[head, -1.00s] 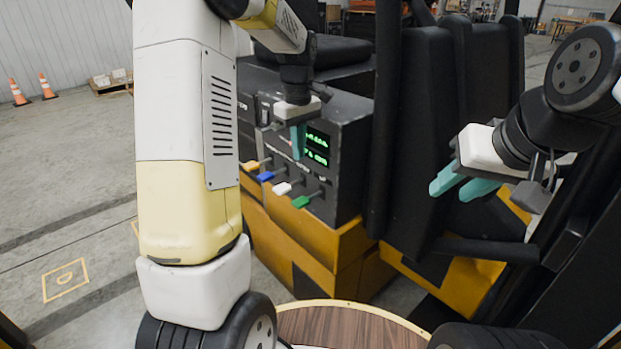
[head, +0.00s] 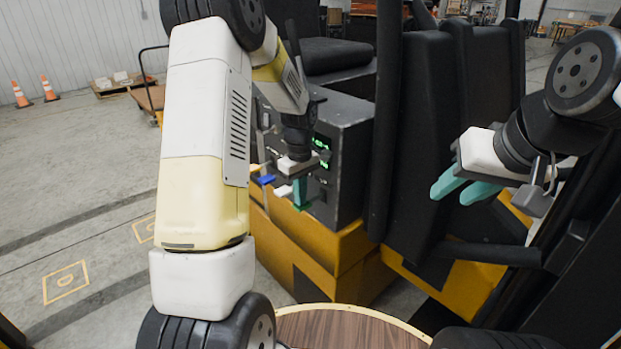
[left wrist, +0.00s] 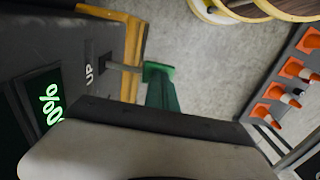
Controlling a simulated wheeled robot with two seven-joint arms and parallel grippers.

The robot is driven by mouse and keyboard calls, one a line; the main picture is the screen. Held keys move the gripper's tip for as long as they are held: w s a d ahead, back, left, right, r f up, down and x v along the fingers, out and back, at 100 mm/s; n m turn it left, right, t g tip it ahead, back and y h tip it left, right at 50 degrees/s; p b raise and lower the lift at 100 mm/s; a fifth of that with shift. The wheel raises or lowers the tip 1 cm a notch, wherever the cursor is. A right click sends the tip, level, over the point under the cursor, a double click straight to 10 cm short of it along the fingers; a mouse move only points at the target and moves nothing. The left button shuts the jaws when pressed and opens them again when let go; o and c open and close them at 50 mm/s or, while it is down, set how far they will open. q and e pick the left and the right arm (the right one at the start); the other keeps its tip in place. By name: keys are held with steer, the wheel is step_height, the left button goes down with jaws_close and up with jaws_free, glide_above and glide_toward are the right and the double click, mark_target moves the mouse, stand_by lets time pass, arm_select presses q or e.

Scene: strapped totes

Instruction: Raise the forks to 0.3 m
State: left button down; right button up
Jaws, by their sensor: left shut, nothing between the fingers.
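The dark control console (head: 340,150) has a row of coloured levers on its front, with green digits on a display above. In the head view I see the blue lever (head: 265,180), the white lever (head: 283,191) and part of the green lever (head: 303,207). My left gripper (head: 299,193) is shut and empty, pointing down at the green lever. In the left wrist view its finger (left wrist: 162,96) overlaps the green knob (left wrist: 158,71); I cannot tell whether they touch. "UP" is printed beside that lever. My right gripper (head: 453,192) is open and empty, apart from the console. No forks are visible.
Yellow truck body (head: 320,245) lies below the levers. Cones (head: 48,88), a pallet (head: 115,88) and a cart (head: 150,98) stand far left. The floor at left is clear.

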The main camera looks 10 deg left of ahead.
mark_target(298, 207)
stand_by(0.3)
arm_select(q)
steer(key=shift+s+a+f+t+h, duration=0.2)
steer(key=shift+f+t+h, duration=0.15)
steer(key=shift+f+t, duration=0.15)
steer(key=shift+s+a+f+t+h, duration=0.1)
steer(key=shift+s+f+t+h, duration=0.05)
steer(key=shift+f+t+h, duration=0.25)
steer(key=shift+x, duration=1.2)
steer(key=shift+s+a, duration=0.1)
steer(key=shift+s, duration=0.2)
steer(key=shift+s+f, duration=0.15)
stand_by(1.5)
steer(key=shift+r, duration=0.25)
steer(key=s+a+v, duration=0.1)
steer(key=v, duration=1.2)
steer(key=shift+s+a, duration=0.35)
steer(key=shift+r, duration=0.15)
